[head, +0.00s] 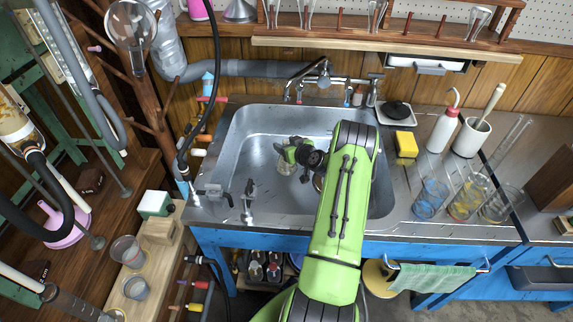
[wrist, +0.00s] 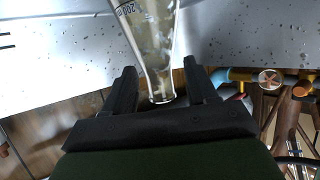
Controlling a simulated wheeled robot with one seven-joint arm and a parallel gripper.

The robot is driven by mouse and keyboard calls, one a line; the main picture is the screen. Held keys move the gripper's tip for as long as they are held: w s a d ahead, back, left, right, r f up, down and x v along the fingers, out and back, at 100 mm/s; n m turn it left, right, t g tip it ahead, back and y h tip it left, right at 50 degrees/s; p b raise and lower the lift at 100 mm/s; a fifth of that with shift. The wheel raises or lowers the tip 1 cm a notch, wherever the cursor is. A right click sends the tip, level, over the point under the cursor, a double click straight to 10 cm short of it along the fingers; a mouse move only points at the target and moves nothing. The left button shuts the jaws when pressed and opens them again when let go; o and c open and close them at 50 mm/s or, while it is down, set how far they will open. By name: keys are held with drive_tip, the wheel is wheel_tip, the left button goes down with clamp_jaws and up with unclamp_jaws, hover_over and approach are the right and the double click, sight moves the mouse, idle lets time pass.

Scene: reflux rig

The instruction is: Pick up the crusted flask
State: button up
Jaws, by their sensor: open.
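The crusted flask (wrist: 150,40) is clear glass with a 200 ml mark and pale, yellowish residue on its wall. In the wrist view its narrow end lies between the two dark fingers of my gripper (wrist: 161,78), with a gap visible on each side. My gripper is open. In the head view my gripper (head: 288,153) is down inside the steel sink (head: 250,135), and the flask (head: 285,168) shows only partly beside it. My green arm reaches over the sink's front edge and hides part of the basin.
A faucet (head: 322,78) stands behind the sink. A yellow sponge (head: 406,146), a white wash bottle (head: 441,130) and glass cylinders (head: 466,198) stand on the right counter. A wooden rack with hoses (head: 150,100) crowds the left side.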

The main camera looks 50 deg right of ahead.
drive_tip(key=shift+x, duration=1)
drive_tip(key=shift+s, duration=0.1)
clamp_jaws()
drive_tip(key=shift+r, duration=0.1)
drive_tip(key=shift+r+p, duration=0.7)
drive_tip(key=shift+r, duration=0.95)
drive_tip(key=s+a+p, duration=0.1)
drive_tip(key=s+a, duration=0.1)
drive_tip(key=s, duration=0.6)
drive_tip(key=s+a+p, duration=0.1)
drive_tip(key=s+a, duration=0.1)
drive_tip(key=s, duration=0.7)
drive_tip(key=shift+a, duration=0.3)
